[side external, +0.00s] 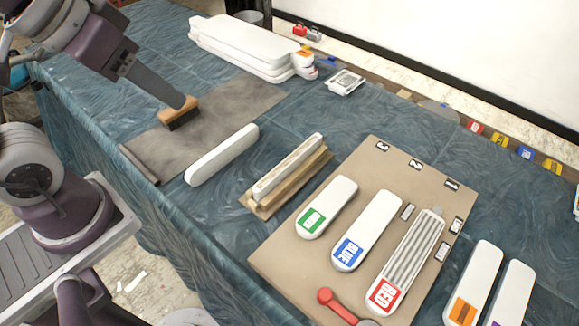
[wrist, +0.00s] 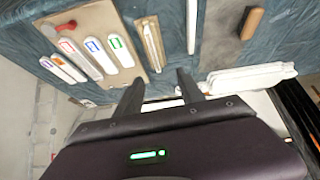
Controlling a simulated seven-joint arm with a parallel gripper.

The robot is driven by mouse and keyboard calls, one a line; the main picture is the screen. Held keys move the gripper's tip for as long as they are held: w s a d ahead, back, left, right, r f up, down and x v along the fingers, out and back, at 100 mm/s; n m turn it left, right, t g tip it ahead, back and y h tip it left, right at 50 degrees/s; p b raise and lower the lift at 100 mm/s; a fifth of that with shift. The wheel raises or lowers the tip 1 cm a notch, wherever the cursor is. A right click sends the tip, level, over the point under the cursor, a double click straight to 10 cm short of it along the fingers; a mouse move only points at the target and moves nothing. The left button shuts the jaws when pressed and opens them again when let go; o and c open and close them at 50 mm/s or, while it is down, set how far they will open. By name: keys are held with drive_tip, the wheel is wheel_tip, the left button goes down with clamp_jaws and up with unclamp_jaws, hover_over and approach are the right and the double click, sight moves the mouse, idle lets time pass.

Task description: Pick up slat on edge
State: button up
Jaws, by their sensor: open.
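A white slat stands on its long edge on the blue cloth (side external: 222,155), in front of the grey mat. In the wrist view the slat (wrist: 191,25) shows as a thin upright white strip, beyond the tip of the right finger. My gripper (wrist: 158,78) is open with nothing between its fingers. In the side view my gripper (side external: 182,99) is at upper left, apart from the slat, and overlaps a wooden-backed brush (side external: 176,112) in the picture; I cannot tell its height above it.
A wooden holder (side external: 262,200) with a worn slat stands right of the white slat. A tan board (side external: 290,262) bears green, blue and red labelled slats. Stacked white slats (side external: 245,45) lie at the back. The grey mat (side external: 225,108) is mostly bare.

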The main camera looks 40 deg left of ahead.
drive_tip(key=w+d+f+n+t, duration=0.1)
drive_tip(key=w+f, duration=0.1)
drive_tip(key=w, duration=0.4)
drive_tip(key=w+d+f, duration=0.2)
drive_tip(key=w+f, duration=0.1)
drive_tip(key=w, duration=0.2)
drive_tip(key=n+t+y, duration=0.2)
drive_tip(key=t, duration=0.1)
hover_over(293, 157)
drive_tip(key=s+a, duration=0.1)
wheel_tip(293, 157, down, 17)
drive_tip(key=shift+s+r, duration=0.1)
drive_tip(key=f+m+t, duration=0.1)
drive_tip(key=f, duration=0.1)
drive_tip(key=s+f+m+t, duration=0.1)
drive_tip(key=f, duration=0.1)
drive_tip(key=f+t+h, duration=0.1)
drive_tip(key=f, duration=0.1)
drive_tip(key=shift+s+d+f+m, duration=0.3)
drive_tip(key=shift+s+f+m, duration=0.05)
drive_tip(key=shift+m, duration=0.05)
drive_tip(key=shift+s+d+f, duration=0.15)
drive_tip(key=shift+s+f, duration=0.1)
drive_tip(key=shift+w+f+m+t+h, duration=0.1)
drive_tip(key=shift+f+m+t+h, duration=0.05)
drive_tip(key=shift+m+t+h, duration=0.15)
drive_tip(key=x, duration=0.4)
drive_tip(key=shift+w+f, duration=0.15)
drive_tip(key=shift+w, duration=0.15)
drive_tip(key=shift+c, duration=0.4)
